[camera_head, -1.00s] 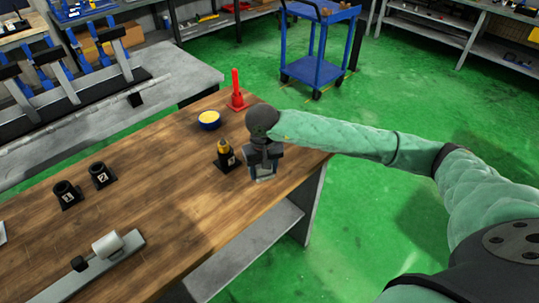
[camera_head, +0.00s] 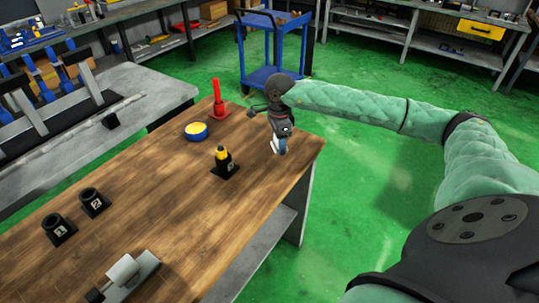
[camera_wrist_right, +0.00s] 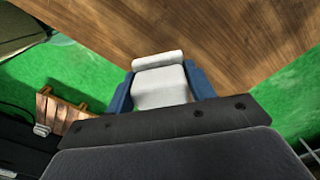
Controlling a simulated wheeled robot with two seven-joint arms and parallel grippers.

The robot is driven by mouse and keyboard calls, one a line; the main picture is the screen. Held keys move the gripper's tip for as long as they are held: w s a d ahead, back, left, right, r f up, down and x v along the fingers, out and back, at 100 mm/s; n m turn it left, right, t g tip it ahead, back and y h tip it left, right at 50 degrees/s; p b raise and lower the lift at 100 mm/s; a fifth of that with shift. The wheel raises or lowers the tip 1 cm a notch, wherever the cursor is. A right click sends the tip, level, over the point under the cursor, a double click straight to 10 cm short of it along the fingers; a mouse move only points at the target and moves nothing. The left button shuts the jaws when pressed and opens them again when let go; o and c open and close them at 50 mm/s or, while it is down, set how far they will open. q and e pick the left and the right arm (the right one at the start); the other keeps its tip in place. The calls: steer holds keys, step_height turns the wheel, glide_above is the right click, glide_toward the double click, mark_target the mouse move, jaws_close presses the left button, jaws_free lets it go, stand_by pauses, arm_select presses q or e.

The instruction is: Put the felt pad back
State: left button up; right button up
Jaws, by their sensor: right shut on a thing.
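My right gripper (camera_head: 280,142) is above the far right end of the wooden table, near its edge. Its two blue fingers are shut on a white, soft-looking block, which I take to be the felt pad (camera_wrist_right: 160,88). In the right wrist view the pad sits between the fingers, with a rounded white end standing out past their tips. In the head view only a small white bit of it shows beside the fingers. Whether it touches the table I cannot tell. My left gripper is not in view.
On the wooden table (camera_head: 150,190) stand a yellow-topped bottle in a black holder (camera_head: 223,162), a blue-and-yellow round tin (camera_head: 195,131), a red upright tool (camera_head: 217,100), two black numbered holders (camera_head: 93,202) and a white roller on a grey base (camera_head: 122,270). A blue cart (camera_head: 275,50) stands beyond.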

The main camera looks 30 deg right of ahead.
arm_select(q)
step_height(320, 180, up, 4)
arm_select(e)
steer(key=d+r+m, duration=0.4)
steer(key=d+m, duration=0.6)
steer(key=p, duration=0.5)
glide_above(270, 153)
step_height(270, 153, down, 7)
steer(key=shift+d+r, duration=0.1)
steer(key=shift+d, duration=0.05)
steer(key=shift+w+f, duration=0.1)
steer(key=shift+f, duration=0.1)
steer(key=shift+f+p, duration=0.8)
steer(key=shift+f, duration=0.65)
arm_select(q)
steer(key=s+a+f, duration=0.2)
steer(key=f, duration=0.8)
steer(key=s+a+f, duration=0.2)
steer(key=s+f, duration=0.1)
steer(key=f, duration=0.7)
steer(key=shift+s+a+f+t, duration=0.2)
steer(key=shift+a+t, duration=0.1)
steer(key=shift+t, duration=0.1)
arm_select(e)
steer(key=shift+f, duration=0.55)
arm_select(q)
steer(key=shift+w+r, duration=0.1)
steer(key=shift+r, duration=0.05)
arm_select(e)
steer(key=shift+f, duration=0.1)
